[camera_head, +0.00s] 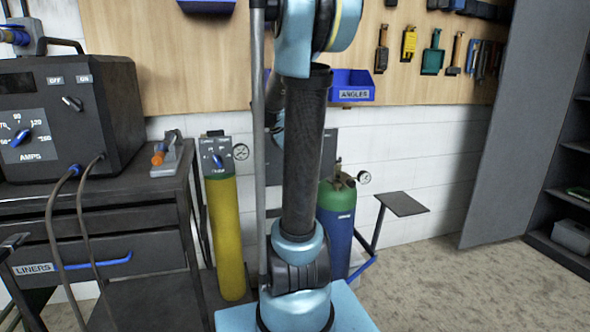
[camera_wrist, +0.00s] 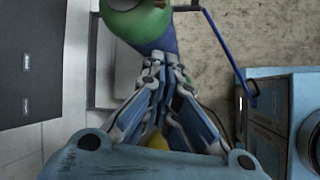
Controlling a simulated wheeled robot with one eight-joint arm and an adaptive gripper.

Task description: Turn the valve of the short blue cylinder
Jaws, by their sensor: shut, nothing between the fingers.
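The short blue cylinder (camera_head: 340,232) stands on the floor right of and partly behind my arm in the head view. It has a green shoulder, a brass valve (camera_head: 341,179) on top and a round gauge (camera_head: 364,177) at its right. In the wrist view, its green shoulder (camera_wrist: 143,22) is at the top edge, with part of the blue body below; the valve is not clearly visible. My gripper (camera_wrist: 162,68) is shut and empty, its fingertips overlapping the blue body in the picture. I cannot tell if they touch. My arm hides the gripper in the head view.
A tall yellow cylinder (camera_head: 228,238) stands left of my arm. A dark welding cart (camera_head: 110,212) is farther left. A small grey shelf (camera_head: 403,203) on a frame is right of the blue cylinder. Open floor (camera_head: 430,285) lies at the right.

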